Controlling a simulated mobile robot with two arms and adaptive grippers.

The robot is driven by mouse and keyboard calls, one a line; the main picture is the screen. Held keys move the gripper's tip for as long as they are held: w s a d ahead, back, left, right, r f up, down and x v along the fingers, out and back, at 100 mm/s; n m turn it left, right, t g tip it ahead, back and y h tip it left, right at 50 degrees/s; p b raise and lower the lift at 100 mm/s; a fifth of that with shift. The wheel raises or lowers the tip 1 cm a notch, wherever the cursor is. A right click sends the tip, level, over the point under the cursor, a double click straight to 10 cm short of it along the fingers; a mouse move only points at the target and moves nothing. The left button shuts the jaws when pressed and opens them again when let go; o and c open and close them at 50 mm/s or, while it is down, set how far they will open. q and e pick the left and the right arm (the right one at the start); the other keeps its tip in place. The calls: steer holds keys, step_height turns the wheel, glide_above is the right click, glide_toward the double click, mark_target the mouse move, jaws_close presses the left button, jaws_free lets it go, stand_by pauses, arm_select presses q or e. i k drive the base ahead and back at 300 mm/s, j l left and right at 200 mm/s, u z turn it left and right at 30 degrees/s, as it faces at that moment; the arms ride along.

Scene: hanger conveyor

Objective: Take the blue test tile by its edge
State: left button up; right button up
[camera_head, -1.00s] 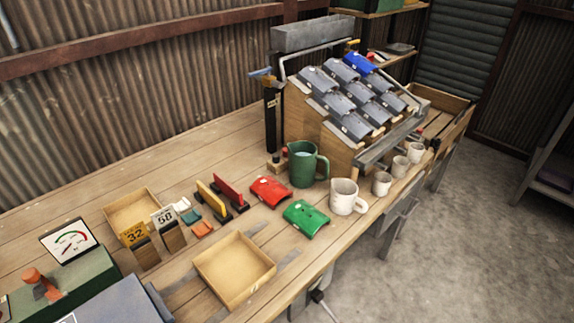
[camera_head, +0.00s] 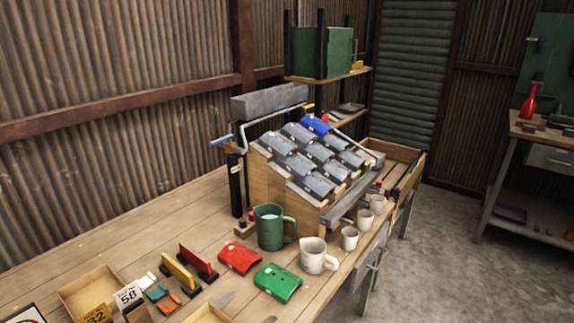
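A blue tile (camera_head: 316,124) lies at the upper far corner of a sloped wooden rack (camera_head: 262,178), at the end of the top row. Several grey tiles (camera_head: 312,153) cover the rest of the slope in overlapping rows. A red tile (camera_head: 239,257) and a green tile (camera_head: 278,282) lie on the bench in front of the rack. Neither of my grippers shows in the head view.
A grey trough (camera_head: 269,101) and a bent pipe are above the rack. A gutter (camera_head: 350,201) runs along its lower edge. Bare bench (camera_head: 150,225) lies left of the rack.

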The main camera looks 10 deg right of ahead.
mark_target(316, 126)
steer(key=l+u, duration=0.1)
steer(key=u, duration=0.25)
steer(key=i+l+u, duration=0.1)
steer(key=u, duration=0.25)
steer(key=l+u, duration=0.2)
steer(key=u, duration=0.15)
steer(key=l+u, duration=0.2)
steer(key=l, duration=0.3)
steer(key=l+u, duration=0.15)
steer(key=l, duration=0.3)
steer(key=k+l+u, duration=0.2)
steer(key=l, duration=0.3)
steer(key=l+u, duration=0.15)
steer(key=l, duration=0.3)
steer(key=k+l+u, duration=0.2)
steer(key=l, duration=0.25)
steer(key=i, duration=0.05)
